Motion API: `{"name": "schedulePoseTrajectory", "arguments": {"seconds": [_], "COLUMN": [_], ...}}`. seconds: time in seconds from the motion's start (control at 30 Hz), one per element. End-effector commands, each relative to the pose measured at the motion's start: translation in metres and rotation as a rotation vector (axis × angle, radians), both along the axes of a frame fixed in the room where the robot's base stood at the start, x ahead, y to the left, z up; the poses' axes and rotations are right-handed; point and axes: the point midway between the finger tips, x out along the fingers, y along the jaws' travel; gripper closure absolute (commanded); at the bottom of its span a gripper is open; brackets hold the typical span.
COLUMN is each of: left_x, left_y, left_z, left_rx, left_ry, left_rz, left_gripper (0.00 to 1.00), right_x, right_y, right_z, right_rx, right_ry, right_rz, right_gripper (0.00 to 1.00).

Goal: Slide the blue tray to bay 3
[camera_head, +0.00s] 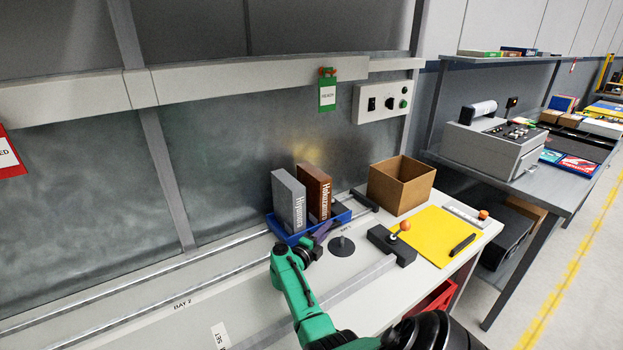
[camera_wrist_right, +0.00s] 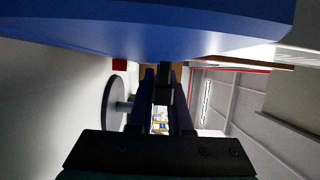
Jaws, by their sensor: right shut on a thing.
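The blue tray (camera_head: 277,229) is on the pale bench against the metal back panel. A grey book (camera_head: 289,202) and a brown book (camera_head: 314,192) stand upright in it. My right gripper (camera_head: 320,234) is at the tray's front side. In the right wrist view, the blue tray (camera_wrist_right: 150,30) fills the top, and my right gripper's fingers (camera_wrist_right: 165,98) are closed around a dark handle (camera_wrist_right: 163,86) just below it. A BAY 2 label (camera_head: 182,304) is on the bench, left of the tray. My left gripper is not in view.
Right of the tray are an open cardboard box (camera_head: 398,188), a dark block with an orange-knobbed lever (camera_head: 390,243) and a yellow sheet (camera_head: 433,235) with a black marker. A dark round disc (camera_head: 341,247) is near the gripper.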

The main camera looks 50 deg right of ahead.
Motion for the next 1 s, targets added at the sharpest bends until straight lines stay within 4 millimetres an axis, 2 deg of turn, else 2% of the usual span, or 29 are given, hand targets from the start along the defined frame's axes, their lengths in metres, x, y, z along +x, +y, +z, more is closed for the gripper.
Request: {"name": "schedulePoseTrajectory", "arguments": {"seconds": [0.2, 0.4, 0.93, 0.97, 1.0], "left_x": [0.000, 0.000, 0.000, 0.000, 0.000], "left_y": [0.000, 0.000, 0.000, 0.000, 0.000], "left_z": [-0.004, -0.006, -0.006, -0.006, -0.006], "left_rx": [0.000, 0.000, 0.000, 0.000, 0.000], "left_ry": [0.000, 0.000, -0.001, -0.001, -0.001], "left_rz": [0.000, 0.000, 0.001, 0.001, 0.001], "left_gripper": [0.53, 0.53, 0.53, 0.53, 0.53], "right_x": [-0.009, -0.014, -0.016, -0.016, -0.016], "right_y": [-0.030, -0.045, -0.050, -0.050, -0.050], "right_z": [0.003, 0.003, 0.003, 0.003, 0.003], "right_rx": [-0.006, -0.005, -0.005, -0.004, -0.004], "right_ry": [-0.003, -0.001, -0.003, -0.003, -0.003], "right_rz": [0.000, 0.001, 0.002, 0.002, 0.002], "right_gripper": [1.00, 1.00, 1.00, 0.71, 0.56]}}
